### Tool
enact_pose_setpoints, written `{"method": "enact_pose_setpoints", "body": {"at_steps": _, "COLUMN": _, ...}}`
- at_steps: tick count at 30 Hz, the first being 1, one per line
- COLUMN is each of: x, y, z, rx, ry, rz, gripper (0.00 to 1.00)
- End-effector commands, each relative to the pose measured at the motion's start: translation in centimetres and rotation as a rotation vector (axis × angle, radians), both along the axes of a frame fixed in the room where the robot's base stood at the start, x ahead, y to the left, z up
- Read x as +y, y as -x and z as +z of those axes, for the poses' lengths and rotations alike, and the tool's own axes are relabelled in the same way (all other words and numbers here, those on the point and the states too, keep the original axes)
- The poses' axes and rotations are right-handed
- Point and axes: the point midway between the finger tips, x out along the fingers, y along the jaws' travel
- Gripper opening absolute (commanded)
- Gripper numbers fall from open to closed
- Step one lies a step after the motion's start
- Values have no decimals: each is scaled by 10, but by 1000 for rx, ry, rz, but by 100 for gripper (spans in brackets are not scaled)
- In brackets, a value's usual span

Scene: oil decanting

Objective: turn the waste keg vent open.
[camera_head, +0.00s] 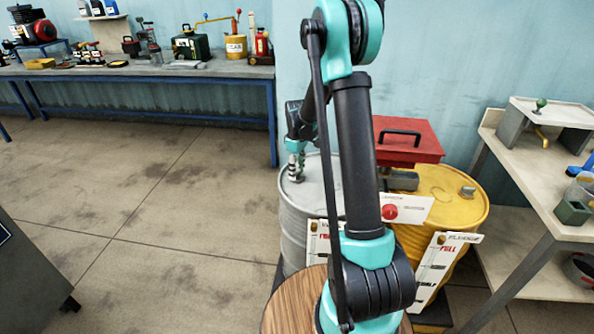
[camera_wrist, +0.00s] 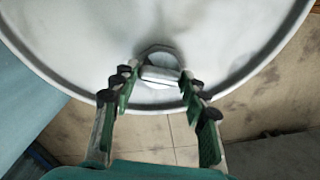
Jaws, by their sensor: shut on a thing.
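A grey metal keg (camera_head: 325,205) stands behind my arm, and its pale round lid (camera_wrist: 230,40) fills the top of the wrist view. A small grey faceted vent knob (camera_wrist: 160,72) sits near the lid's edge. My gripper (camera_head: 296,172) is low over the left side of this lid. In the wrist view my gripper (camera_wrist: 158,77) has its green-padded fingers on both sides of the knob, shut on it. The knob's turn is hard to judge. A yellow keg (camera_head: 450,205) stands to the right with a grey cap (camera_head: 467,192) on top.
A red box (camera_head: 408,142) with a black handle sits over the kegs. White gauge cards (camera_head: 436,265) and a red dial (camera_head: 389,212) are in front. A shelf table (camera_head: 545,195) is at right. A workbench (camera_head: 140,70) with tools is at back left.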

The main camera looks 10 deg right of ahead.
Motion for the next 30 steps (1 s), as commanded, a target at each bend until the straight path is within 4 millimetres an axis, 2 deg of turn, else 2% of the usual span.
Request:
{"method": "enact_pose_setpoints", "body": {"at_steps": 6, "x": 0, "y": 0, "z": 0, "rx": 0, "ry": 0, "rz": 175, "gripper": 16}}
{"method": "enact_pose_setpoints", "body": {"at_steps": 15, "x": 0, "y": 0, "z": 0, "rx": -1, "ry": 1, "rz": 338, "gripper": 16}}
{"method": "enact_pose_setpoints", "body": {"at_steps": 30, "x": 0, "y": 0, "z": 0, "rx": -1, "ry": 1, "rz": 404, "gripper": 16}}
